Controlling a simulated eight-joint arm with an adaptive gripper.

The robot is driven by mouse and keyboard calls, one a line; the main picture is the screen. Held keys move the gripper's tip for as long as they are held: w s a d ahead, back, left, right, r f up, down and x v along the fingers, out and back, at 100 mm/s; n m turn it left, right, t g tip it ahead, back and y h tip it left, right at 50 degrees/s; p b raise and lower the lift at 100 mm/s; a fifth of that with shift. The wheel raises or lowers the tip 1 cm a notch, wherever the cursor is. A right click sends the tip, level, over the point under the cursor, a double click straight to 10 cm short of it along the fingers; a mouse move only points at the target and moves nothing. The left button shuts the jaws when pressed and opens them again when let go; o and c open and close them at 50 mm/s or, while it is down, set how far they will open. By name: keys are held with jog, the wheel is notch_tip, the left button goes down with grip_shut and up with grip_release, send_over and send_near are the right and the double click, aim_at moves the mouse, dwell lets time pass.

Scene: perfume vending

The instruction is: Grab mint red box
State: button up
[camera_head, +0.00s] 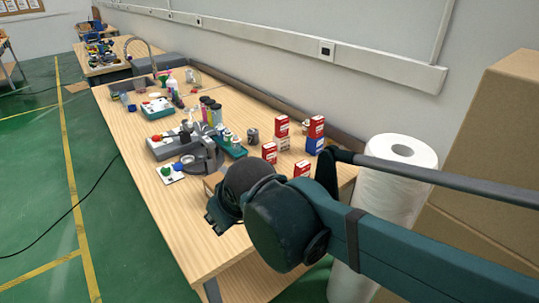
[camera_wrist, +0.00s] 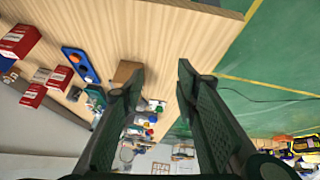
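Several red-and-white boxes stand at the near right of the wooden table, at the back left (camera_head: 281,126), back right (camera_head: 317,126), front left (camera_head: 269,152) and front right (camera_head: 302,169). I cannot read their labels, so I cannot tell which is mint. In the wrist view, red boxes show at the left edge, upper (camera_wrist: 20,40), middle (camera_wrist: 58,78) and lower (camera_wrist: 34,95). My gripper (camera_wrist: 160,80) is open and empty, its two fingers wide apart. In the head view my gripper is partly hidden behind my arm, left of the boxes near the table's front edge.
A blue box (camera_head: 314,146) and a beige box (camera_head: 282,145) stand among the red ones. A small brown box (camera_wrist: 126,71) is near my left finger. A teal tray (camera_head: 235,150) and bottles stand further back. A paper roll (camera_head: 392,190) stands at right.

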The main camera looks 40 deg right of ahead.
jog(key=w+d+r+n+g+h+p, duration=0.25)
jog(key=w+d+n, duration=0.25)
jog(key=w+d, duration=0.45)
jog(key=n+g+h+p, duration=0.5)
jog(key=n+h, duration=0.5)
send_over(271, 150)
jog(key=w, duration=0.1)
jog(key=shift+y, duration=0.25)
jog(key=f, duration=0.4)
jog(key=shift+w+a+f, duration=0.1)
jog(key=shift+a+f, duration=0.1)
jog(key=shift+f, duration=0.05)
jog(key=shift+w+d+f+g+h+p, duration=0.15)
jog(key=shift+d+f+g+h, duration=0.05)
jog(key=shift+d+f, duration=0.2)
jog(key=shift+w+d+f+g+h+p, duration=0.1)
jog(key=shift+d+f+g+h+p, duration=0.15)
jog(key=shift+d, duration=0.25)
jog(key=shift+f, duration=0.1)
jog(key=shift+f+b, duration=0.8)
jog(key=shift+f, duration=2.1)
jog(key=shift+f, duration=0.1)
jog(key=shift+d+f, duration=0.1)
jog(key=shift+f, duration=0.45)
jog(key=shift+b+x, duration=0.6)
jog(key=shift+x, duration=1.8)
